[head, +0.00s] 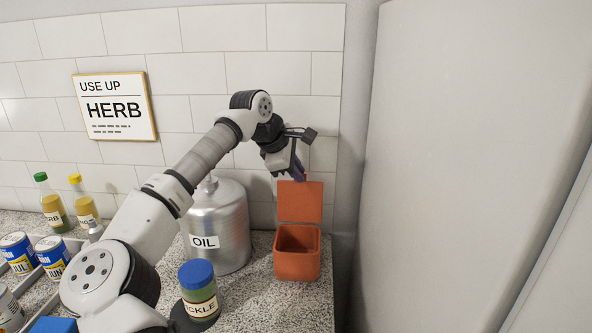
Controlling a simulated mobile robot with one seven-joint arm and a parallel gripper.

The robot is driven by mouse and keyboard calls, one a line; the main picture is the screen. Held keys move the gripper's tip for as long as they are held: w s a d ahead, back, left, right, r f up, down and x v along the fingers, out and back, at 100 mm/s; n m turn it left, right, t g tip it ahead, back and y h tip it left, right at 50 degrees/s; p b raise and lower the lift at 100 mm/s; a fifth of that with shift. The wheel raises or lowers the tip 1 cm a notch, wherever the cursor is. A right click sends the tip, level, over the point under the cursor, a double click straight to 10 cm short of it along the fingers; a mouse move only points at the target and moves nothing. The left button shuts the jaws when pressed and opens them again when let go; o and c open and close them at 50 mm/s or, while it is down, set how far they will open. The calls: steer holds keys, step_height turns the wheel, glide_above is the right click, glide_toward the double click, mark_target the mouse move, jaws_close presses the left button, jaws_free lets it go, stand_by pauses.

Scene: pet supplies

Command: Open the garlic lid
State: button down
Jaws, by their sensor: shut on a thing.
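A terracotta-coloured square box (297,262) stands on the counter, right of centre; I take it for the garlic container, though no label shows on it. Its lid (300,203) stands raised, about upright, at the back of the box, and the box's mouth is uncovered. My gripper (298,175) is at the lid's top edge, shut on the lid. The fingertips are small and dark in this view, so the exact contact is hard to see.
A metal canister labelled OIL (219,228) stands left of the box. A blue-capped jar (199,290) is nearer. Cans (18,252) and bottles (53,203) stand at the left. A tall pale panel (470,170) rises on the right, and a tiled wall (285,75) is behind.

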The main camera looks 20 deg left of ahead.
steer(key=shift+w+a, duration=0.2)
steer(key=shift+w, duration=0.1)
steer(key=c, duration=1.6)
jaws_free()
steer(key=shift+f, duration=0.1)
steer(key=b+v, duration=0.2)
steer(key=v, duration=1.2)
steer(key=shift+f+b, duration=0.1)
steer(key=shift+b, duration=0.2)
